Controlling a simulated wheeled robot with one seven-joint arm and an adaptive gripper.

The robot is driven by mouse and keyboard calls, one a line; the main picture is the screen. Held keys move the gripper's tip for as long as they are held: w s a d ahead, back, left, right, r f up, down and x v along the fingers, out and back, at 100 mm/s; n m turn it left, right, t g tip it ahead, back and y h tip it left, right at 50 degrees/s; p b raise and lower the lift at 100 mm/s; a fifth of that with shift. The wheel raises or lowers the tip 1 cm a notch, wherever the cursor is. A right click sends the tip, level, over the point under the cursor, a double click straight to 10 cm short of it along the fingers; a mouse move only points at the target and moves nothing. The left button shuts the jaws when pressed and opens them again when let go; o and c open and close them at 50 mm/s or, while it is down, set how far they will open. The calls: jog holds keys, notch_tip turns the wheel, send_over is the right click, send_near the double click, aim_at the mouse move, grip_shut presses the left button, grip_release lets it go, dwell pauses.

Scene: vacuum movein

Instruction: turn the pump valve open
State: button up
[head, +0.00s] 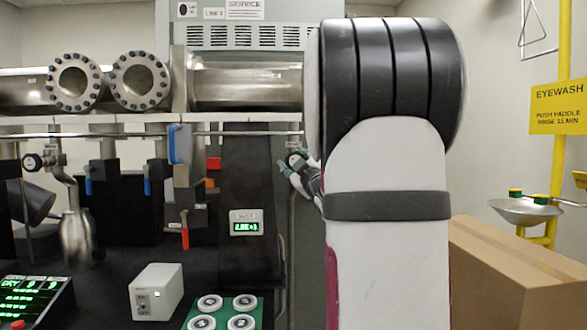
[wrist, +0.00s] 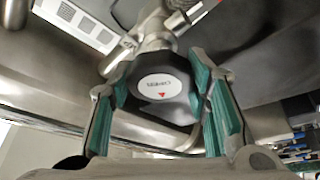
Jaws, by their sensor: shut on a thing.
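In the head view my gripper (head: 294,172) is at the right of the dark column, partly hidden by my arm. The knob cannot be made out clearly there.
Steel pipes (head: 245,84) run across the top left. A blue handle (head: 176,145) and a red handle (head: 185,232) hang below. A grey control box (head: 156,291) stands on the dark bench. A cardboard box (head: 510,275) and an eyewash basin (head: 526,209) are at the right.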

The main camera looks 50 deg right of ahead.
jog(key=n+y, duration=0.2)
jog(key=n, duration=0.2)
jog(key=shift+r, duration=0.1)
jog(key=n+g+y, duration=0.1)
jog(key=n, duration=0.3)
jog(key=shift+p, duration=0.4)
jog(key=n+g+p, duration=0.1)
jog(key=n, duration=0.2)
jog(key=shift+a+n+y+p, duration=0.1)
jog(key=shift+n+y+p, duration=0.2)
jog(key=shift+y+p, duration=0.1)
jog(key=n+g+p, duration=0.1)
jog(key=n+p, duration=0.1)
jog(key=shift+n+g, duration=0.4)
jog(key=n+g+p, duration=0.2)
jog(key=n, duration=0.2)
jog(key=shift+h+p, duration=0.3)
jog(key=shift+p, duration=0.05)
jog(key=shift+f+n+g+h+p, duration=0.15)
jog(key=shift+n+g+h+p, duration=0.2)
jog(key=shift+n+g, duration=0.35)
jog(key=shift+f+n+g+h+p, duration=0.2)
jog(key=shift+n+g+p, duration=0.3)
jog(key=shift+n, duration=0.4)
jog(key=o, duration=1.2)
jog(key=shift+c, duration=0.2)
